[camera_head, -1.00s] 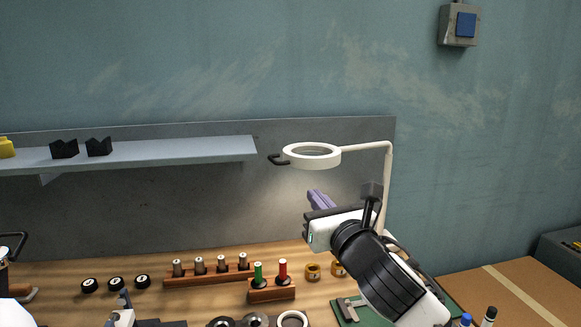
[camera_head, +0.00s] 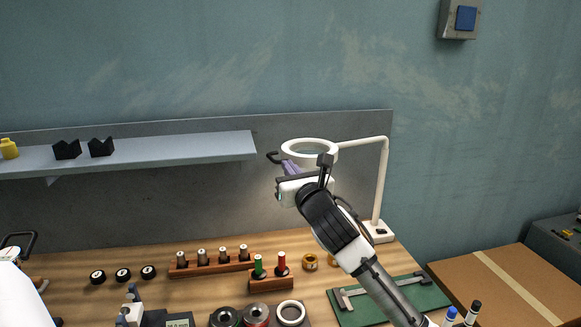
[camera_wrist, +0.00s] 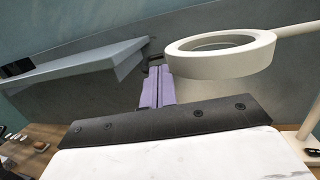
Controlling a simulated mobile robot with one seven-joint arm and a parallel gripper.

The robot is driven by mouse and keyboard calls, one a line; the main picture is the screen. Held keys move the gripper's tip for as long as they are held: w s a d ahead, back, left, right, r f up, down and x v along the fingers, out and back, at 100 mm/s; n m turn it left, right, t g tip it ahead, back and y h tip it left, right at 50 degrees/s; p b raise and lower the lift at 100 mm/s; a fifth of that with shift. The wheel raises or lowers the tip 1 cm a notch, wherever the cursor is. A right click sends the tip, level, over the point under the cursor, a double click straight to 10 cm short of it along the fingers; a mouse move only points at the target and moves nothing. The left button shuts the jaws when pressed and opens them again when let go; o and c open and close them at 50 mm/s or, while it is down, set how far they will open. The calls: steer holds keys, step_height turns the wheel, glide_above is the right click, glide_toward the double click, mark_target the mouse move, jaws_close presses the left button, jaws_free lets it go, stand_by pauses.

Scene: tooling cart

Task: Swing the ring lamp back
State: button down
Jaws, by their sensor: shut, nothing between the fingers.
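The ring lamp (camera_head: 334,145) has a white ring head with a small dark handle (camera_head: 272,157) on its left side. A white arm joins the head to a post (camera_head: 381,185) standing on a base at the back right of the bench. My gripper (camera_head: 289,166) is just below the left part of the ring, with its purple fingers pointing up towards the handle. In the wrist view the closed, empty fingers (camera_wrist: 157,86) are left of the ring head (camera_wrist: 222,54). The handle (camera_wrist: 150,47) shows dark just beyond the fingertips; whether they touch cannot be told.
A grey shelf (camera_head: 150,154) with black blocks is left of the lamp. Below are a wooden rack (camera_head: 212,265), green and red spools, rolls and a green mat (camera_head: 392,300). A cardboard box (camera_head: 500,290) is at right.

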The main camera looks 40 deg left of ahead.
mark_target(280, 163)
steer(key=a, duration=0.1)
steer(key=w+a+m+t+h, duration=0.1)
steer(key=a, duration=0.1)
steer(key=a+t+b, duration=0.1)
steer(key=shift+w+a+h, duration=0.2)
steer(key=shift+w+h, duration=0.1)
stand_by(0.4)
